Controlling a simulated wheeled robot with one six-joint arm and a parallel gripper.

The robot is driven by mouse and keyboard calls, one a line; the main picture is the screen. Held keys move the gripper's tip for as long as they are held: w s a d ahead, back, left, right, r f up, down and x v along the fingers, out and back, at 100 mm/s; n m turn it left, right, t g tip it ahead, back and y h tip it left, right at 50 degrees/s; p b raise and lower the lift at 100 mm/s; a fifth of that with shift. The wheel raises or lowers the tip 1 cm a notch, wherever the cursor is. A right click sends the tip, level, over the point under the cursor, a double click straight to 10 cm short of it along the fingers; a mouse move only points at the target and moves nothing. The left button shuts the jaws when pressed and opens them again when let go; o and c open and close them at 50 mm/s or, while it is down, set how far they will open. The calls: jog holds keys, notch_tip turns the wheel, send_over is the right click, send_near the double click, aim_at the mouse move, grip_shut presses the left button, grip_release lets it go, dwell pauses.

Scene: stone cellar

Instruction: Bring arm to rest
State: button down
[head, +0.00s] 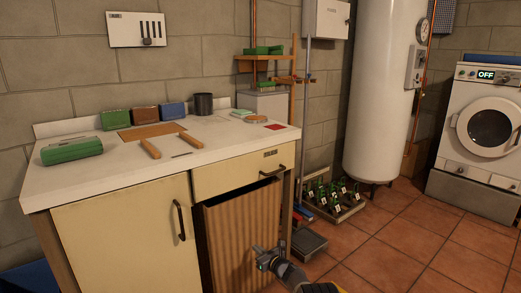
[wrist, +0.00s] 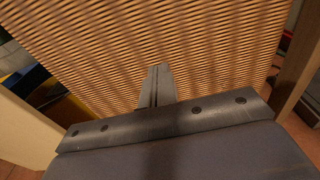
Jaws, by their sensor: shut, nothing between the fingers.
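My gripper (head: 262,258) is low in front of the cabinet, before the ribbed brown panel (head: 240,238) under the drawer. In the wrist view my gripper (wrist: 159,72) points at the same ribbed panel (wrist: 200,40), which fills most of the picture. Its fingers are together with nothing between them. I cannot tell whether the fingertips touch the panel. My arm reaches in from the bottom edge of the head view.
The cabinet's white worktop (head: 110,168) holds a green case (head: 72,148), small boxes and a dark mug (head: 204,103). A bottle crate (head: 336,200) and a grey step (head: 308,244) stand on the floor to the right. Tiled floor (head: 400,240) is open beyond.

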jog(key=shift+b+x, duration=0.95)
jog(key=shift+w+a+r+b, duration=0.1)
jog(key=shift+w+a+b, duration=0.05)
jog(key=shift+b, duration=0.15)
